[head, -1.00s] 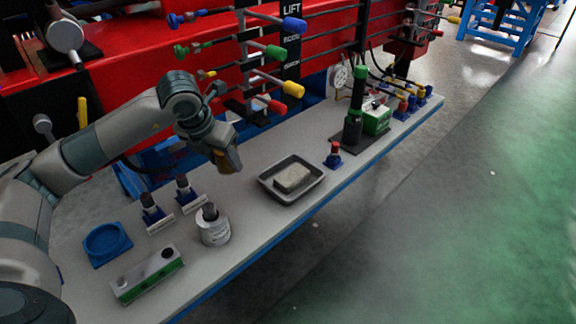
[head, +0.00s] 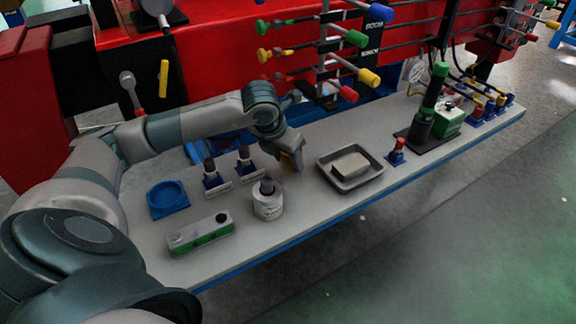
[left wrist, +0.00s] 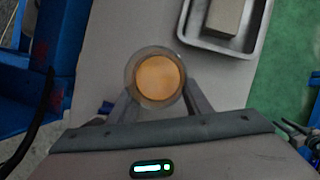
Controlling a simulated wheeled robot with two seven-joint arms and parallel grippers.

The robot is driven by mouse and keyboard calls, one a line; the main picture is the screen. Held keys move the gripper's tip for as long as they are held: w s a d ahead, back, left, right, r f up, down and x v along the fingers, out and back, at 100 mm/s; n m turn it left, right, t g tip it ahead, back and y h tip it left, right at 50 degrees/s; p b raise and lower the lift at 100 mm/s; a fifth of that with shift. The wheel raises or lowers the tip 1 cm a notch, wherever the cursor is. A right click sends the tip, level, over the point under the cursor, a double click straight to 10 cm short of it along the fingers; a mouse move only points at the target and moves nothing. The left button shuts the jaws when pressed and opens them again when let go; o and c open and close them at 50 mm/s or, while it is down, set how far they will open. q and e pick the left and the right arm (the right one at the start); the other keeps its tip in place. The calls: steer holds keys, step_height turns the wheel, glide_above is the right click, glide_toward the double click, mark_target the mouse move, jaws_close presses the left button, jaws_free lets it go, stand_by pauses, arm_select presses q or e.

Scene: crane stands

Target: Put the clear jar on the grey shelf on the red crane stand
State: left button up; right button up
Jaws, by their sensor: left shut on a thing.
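A clear round jar with an orange top or contents (left wrist: 158,78) is between the two fingers of my left gripper (left wrist: 157,98) in the left wrist view. The fingers are shut on its sides. In the head view my left gripper (head: 290,157) points down over the grey shelf (head: 315,222), left of the tray and behind the white tub. The jar is mostly hidden there, and I cannot tell whether it touches the shelf. The shelf runs along the front of the red crane stand (head: 230,65). My right gripper is not in view.
A tray with a pale block (head: 350,188), a white tub (head: 268,207), a blue ring holder (head: 168,196) and a green-and-grey box (head: 200,236) are on the shelf. Coloured lever handles (head: 348,93) stick out behind. Bare shelf lies between tub and tray.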

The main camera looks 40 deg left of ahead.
arm_select(q)
step_height(320, 180, down, 2)
steer(key=shift+f, duration=0.4)
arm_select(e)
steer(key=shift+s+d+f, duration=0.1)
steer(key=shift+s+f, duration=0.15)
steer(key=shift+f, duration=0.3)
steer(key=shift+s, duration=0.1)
arm_select(q)
steer(key=o, duration=1.4)
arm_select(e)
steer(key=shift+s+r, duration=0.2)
arm_select(q)
steer(key=shift+r, duration=0.1)
